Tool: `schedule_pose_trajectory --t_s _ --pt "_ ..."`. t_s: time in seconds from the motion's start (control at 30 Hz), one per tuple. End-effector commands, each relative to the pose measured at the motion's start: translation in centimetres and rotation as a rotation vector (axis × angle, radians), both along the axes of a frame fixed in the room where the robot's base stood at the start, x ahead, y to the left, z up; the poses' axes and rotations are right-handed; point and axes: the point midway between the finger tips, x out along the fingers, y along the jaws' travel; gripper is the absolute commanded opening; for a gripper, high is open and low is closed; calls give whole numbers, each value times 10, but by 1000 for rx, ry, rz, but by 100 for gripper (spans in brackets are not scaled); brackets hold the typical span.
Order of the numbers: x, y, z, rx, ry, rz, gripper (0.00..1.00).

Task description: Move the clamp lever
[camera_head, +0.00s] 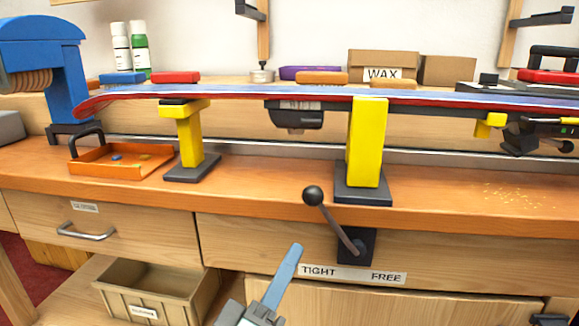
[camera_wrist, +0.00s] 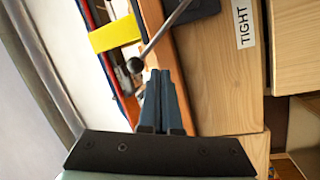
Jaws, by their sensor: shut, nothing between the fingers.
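The clamp lever (camera_head: 313,196) is a grey rod with a black ball knob, rising up and left from a dark pivot block (camera_head: 357,245) on the bench front. It leans toward the TIGHT side of the label strip (camera_head: 346,273), which reads TIGHT at left and FREE at right. In the wrist view the knob (camera_wrist: 135,65) appears just left of my fingertips. My gripper (camera_head: 296,248) is shut and empty, below and left of the lever in the head view. Its closed fingers (camera_wrist: 159,73) look close to the lever; I cannot tell whether they touch.
A ski or board (camera_head: 230,92) lies across yellow supports (camera_head: 367,145) above the bench. An orange tray (camera_head: 105,168) sits at left. A drawer handle (camera_head: 86,232) and an open wooden bin (camera_head: 150,290) are lower left. The bench front right of the lever is clear.

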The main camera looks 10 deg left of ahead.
Motion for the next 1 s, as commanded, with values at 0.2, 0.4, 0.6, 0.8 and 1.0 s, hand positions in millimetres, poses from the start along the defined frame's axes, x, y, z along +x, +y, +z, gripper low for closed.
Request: schedule_pose_trajectory --t_s 0.2,0.4,0.6,0.8,1.0 --pt "-17 21 7 -303 134 -79 0" --pt "-42 40 10 -584 217 -130 0" --pt "-63 55 14 -795 255 -159 0" --pt "-73 62 14 -885 262 -170 0" --pt "-74 63 13 -893 263 -171 0"
